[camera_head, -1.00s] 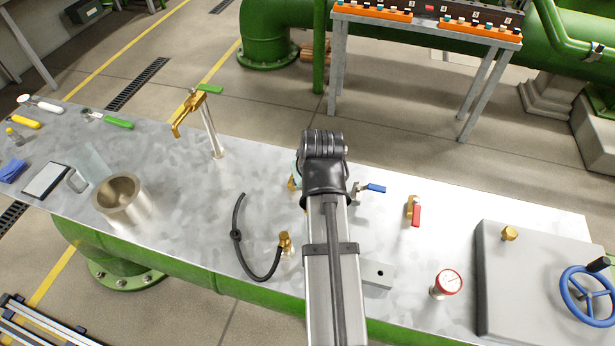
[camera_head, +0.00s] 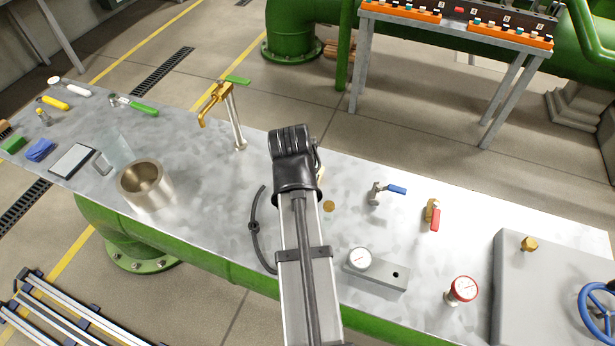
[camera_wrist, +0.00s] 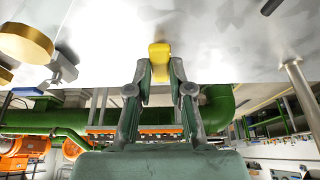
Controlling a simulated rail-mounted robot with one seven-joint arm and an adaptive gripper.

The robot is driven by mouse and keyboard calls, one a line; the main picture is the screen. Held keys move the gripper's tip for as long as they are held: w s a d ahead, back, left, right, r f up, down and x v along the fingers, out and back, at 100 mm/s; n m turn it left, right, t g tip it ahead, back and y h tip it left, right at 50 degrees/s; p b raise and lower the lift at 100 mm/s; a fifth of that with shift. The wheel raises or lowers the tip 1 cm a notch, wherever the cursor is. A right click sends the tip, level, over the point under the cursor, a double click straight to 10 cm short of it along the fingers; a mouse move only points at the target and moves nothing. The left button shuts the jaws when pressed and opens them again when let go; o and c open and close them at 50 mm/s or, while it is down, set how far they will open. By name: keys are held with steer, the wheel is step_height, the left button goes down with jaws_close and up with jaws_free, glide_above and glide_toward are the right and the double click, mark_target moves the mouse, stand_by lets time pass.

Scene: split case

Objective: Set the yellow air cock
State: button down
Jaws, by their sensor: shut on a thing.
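A small yellow handle, which looks like that of the yellow air cock (camera_wrist: 160,50), sits between my fingertips in the wrist view. My gripper (camera_wrist: 160,67) is shut on it, with one finger on each side. The cock's body is hidden beyond the fingers. In the head view my arm covers the gripper's fingers and most of what they hold, over the middle of the metal bench (camera_head: 230,200).
A brass disc (camera_head: 328,207) lies close to my arm. A blue-lever valve (camera_head: 386,191) and a red-lever valve (camera_head: 433,216) stand to the right. A white gauge (camera_head: 360,259), a red gauge (camera_head: 462,290) and a black hose (camera_head: 256,228) are nearer. A brass tap (camera_head: 216,101) stands left.

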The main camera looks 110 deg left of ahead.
steer(key=shift+s, duration=0.1)
stand_by(0.3)
steer(key=c, duration=1)
jaws_free()
steer(key=shift+c, duration=0.2)
steer(key=v, duration=1.2)
